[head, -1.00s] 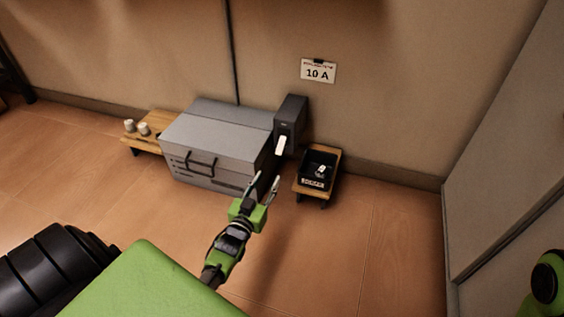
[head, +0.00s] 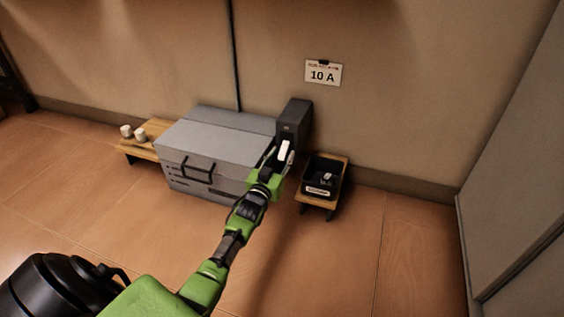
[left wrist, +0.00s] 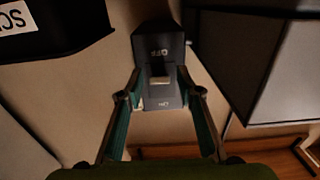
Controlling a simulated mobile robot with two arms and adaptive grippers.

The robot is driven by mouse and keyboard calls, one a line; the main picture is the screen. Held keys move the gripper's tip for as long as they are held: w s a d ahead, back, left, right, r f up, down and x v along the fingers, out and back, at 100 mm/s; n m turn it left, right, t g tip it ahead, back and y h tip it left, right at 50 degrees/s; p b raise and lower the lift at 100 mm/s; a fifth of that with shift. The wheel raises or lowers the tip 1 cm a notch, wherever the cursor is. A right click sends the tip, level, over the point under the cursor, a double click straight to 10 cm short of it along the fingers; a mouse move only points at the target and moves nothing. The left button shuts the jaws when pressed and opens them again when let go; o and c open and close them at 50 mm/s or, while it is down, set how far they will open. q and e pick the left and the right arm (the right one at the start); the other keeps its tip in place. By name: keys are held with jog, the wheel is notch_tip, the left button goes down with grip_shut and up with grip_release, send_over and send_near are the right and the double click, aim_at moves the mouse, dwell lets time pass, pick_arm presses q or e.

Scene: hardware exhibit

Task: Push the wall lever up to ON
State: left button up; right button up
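The wall lever is a white handle (head: 284,150) on the front of a dark grey switch box (head: 294,116) against the wall. In the head view the handle hangs low on the box. In the left wrist view the box (left wrist: 158,38) is upside down, with an OFF label near the handle (left wrist: 158,74). My left gripper (head: 280,154) is open, its fingers on either side of the handle; it also shows in the left wrist view (left wrist: 160,76). I cannot tell whether a finger touches the handle. My right gripper is out of view.
A grey chest (head: 215,150) stands close left of the box. A small wooden stand (head: 303,196) with a black labelled bin (head: 320,190) is at its right. A low wooden bench (head: 135,148) with white cups is far left. A 10 A sign (head: 322,74) hangs above.

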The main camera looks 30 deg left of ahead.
pick_arm(q)
jog(key=shift+w+a, duration=0.1)
jog(key=shift+w, duration=0.3)
grip_shut()
